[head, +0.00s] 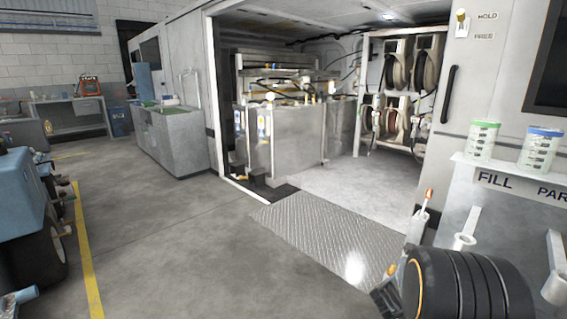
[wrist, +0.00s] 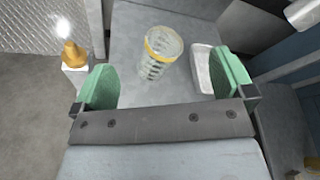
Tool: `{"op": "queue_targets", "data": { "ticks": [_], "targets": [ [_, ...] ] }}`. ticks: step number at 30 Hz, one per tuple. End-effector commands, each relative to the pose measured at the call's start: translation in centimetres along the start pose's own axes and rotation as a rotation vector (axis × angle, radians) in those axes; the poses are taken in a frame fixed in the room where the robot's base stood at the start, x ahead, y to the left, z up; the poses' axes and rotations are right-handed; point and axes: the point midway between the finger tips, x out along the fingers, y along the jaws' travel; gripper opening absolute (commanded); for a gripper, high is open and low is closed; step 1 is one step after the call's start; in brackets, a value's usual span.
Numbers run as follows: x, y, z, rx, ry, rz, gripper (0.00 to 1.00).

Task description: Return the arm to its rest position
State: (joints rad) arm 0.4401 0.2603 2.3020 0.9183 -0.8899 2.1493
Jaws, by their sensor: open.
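My gripper (wrist: 167,80) shows in the wrist view with its two green pads wide apart. Nothing is clasped between them. A clear marked jar with a yellow rim (wrist: 161,52) stands on a grey surface (wrist: 130,30) beyond the pads, in the gap between them as seen from the wrist. I cannot tell how far it is from the pads. A white tray (wrist: 202,68) lies beside the right pad, partly hidden by it. I cannot make out the gripper in the head view.
An orange-yellow knob (wrist: 73,54) stands left of the left pad. In the head view, a green-lidded jar (head: 483,138) and a blue-lidded jar (head: 540,148) stand on a shelf at right. Hose reels (head: 428,65) hang in the open bay. The floor (head: 170,245) at centre-left is clear.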

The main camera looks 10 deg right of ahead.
Motion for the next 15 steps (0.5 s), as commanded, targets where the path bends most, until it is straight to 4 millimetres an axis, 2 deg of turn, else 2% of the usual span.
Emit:
{"op": "queue_targets", "data": {
  "ticks": [1, 4, 6, 8, 9, 11, 12, 15],
  "targets": [
    [-2.0, 0.0, 3.8, -0.097, -0.025, 0.088, 1.00],
    [-6.2, 1.5, 9.2, -0.382, -0.104, 0.297, 1.00],
    [-10.4, 2.3, 12.9, -0.639, -0.202, 0.456, 1.00],
    [-14.2, 2.8, 15.6, -0.873, -0.307, 0.578, 1.00],
    [-16.8, 2.8, 17.0, -1.034, -0.386, 0.650, 1.00],
    [-20.8, 2.5, 18.8, -1.275, -0.519, 0.743, 1.00],
    [-23.3, 1.9, 19.7, -1.435, -0.610, 0.795, 1.00],
    [-29.1, 0.0, 21.2, -1.807, -0.859, 0.895, 1.00]
  ]
}}
